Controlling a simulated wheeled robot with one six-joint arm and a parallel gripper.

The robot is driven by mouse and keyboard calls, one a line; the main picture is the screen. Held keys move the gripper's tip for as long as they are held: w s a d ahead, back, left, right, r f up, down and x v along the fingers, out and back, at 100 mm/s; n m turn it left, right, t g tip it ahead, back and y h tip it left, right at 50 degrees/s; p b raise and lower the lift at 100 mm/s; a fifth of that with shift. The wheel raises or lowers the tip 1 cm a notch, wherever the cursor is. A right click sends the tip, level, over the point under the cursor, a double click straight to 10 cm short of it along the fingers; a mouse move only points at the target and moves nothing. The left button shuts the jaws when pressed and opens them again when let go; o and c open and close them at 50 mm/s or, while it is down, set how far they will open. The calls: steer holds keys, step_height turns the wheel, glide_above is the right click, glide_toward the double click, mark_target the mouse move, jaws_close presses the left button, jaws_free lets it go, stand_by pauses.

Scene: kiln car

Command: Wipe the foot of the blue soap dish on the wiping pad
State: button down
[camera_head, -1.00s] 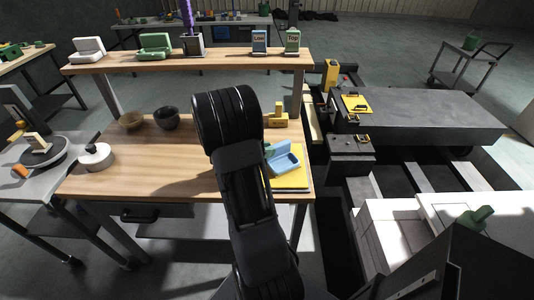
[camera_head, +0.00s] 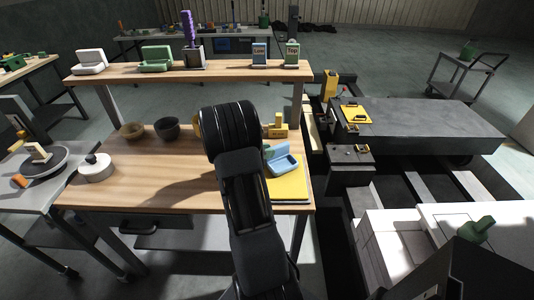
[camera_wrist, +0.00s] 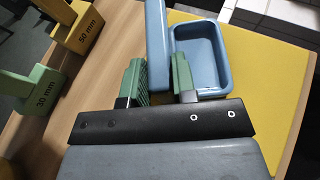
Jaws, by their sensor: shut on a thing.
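The blue soap dish (camera_head: 284,163) is in my gripper, over the far part of the yellow wiping pad (camera_head: 288,188). In the wrist view the dish (camera_wrist: 201,60) shows a shallow tray and a raised blue plate, and my gripper's green fingers (camera_wrist: 158,82) stand either side of that plate. The pad (camera_wrist: 270,110) lies below and to the right of the dish there. The dish's foot is hidden, so I cannot tell whether it touches the pad. In the head view my arm hides the gripper.
A yellow 50 mm block (camera_wrist: 80,28) and a green 30 mm block (camera_wrist: 32,88) stand left of the dish. Two bowls (camera_head: 167,128) sit at the bench's back left. A raised shelf (camera_head: 225,72) runs behind.

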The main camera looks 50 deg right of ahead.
steer(key=shift+s+a, duration=0.6)
steer(key=shift+a, duration=0.25)
steer(key=shift+s+a, duration=0.6)
steer(key=shift+a, duration=0.2)
steer(key=shift+s+a, duration=0.55)
steer(key=shift+a, duration=0.25)
steer(key=shift+s+a, duration=0.55)
steer(key=shift+a, duration=0.25)
steer(key=shift+w+d, duration=0.75)
steer(key=shift+d, duration=0.35)
steer(key=shift+w+d, duration=0.8)
steer(key=shift+d, duration=0.25)
steer(key=shift+w+d, duration=0.75)
steer(key=shift+d, duration=0.35)
steer(key=shift+s+a, duration=0.75)
steer(key=shift+a, duration=0.35)
steer(key=shift+s+a, duration=0.8)
steer(key=shift+a, duration=0.25)
steer(key=shift+s+a, duration=0.75)
steer(key=shift+a, duration=0.35)
steer(key=shift+w+d+r, duration=0.1)
steer(key=shift+w+d, duration=0.5)
steer(key=shift+d, duration=0.25)
steer(key=shift+w+d, duration=0.55)
steer(key=shift+d, duration=0.25)
steer(key=shift+r, duration=0.1)
step_height(320, 180, up, 7)
steer(key=p, duration=0.6)
